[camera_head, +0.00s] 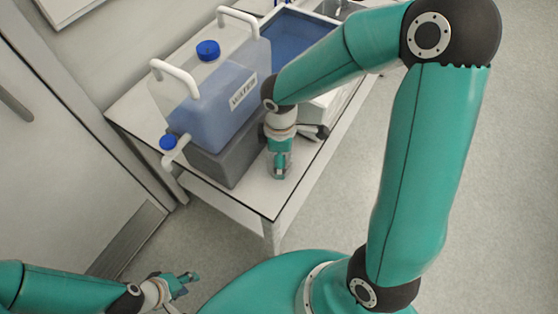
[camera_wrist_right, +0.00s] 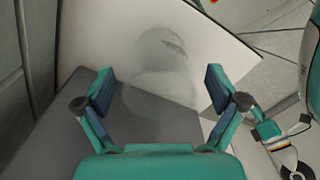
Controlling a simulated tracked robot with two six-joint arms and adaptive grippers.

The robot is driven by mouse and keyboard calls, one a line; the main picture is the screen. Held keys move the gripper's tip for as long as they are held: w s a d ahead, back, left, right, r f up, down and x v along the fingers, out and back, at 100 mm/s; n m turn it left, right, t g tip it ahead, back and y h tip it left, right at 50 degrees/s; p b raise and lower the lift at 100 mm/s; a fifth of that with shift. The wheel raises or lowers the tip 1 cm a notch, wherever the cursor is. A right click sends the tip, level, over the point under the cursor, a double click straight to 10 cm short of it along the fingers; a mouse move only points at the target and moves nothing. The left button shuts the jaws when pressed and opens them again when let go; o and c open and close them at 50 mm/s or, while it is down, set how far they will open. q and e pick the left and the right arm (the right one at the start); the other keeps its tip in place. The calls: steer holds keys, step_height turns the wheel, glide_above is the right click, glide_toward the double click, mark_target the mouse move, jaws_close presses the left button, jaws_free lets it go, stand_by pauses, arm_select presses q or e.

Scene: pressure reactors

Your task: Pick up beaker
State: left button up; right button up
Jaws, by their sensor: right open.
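The beaker (camera_wrist_right: 165,60) is clear glass and shows faintly in the right wrist view, on the white table top by the grey block. My right gripper (camera_wrist_right: 162,88) is open, with its two fingers to either side of the beaker's near part. I cannot tell whether they touch the glass. In the head view my right gripper (camera_head: 280,170) points down at the table's near corner and mostly hides the beaker. My left gripper (camera_head: 184,283) is low at the left, off the table, and looks open and empty.
A water container (camera_head: 212,105) with blue caps and a tap stands on a grey block (camera_head: 232,155), close left of my right gripper. A blue tray (camera_head: 296,35) is behind it. The white table (camera_head: 258,198) ends just in front. Open floor (camera_head: 500,170) lies to the right.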

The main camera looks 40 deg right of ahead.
step_height(320, 180, down, 3)
steer(key=shift+f, duration=0.15)
steer(key=shift+c, duration=0.2)
steer(key=c, duration=1)
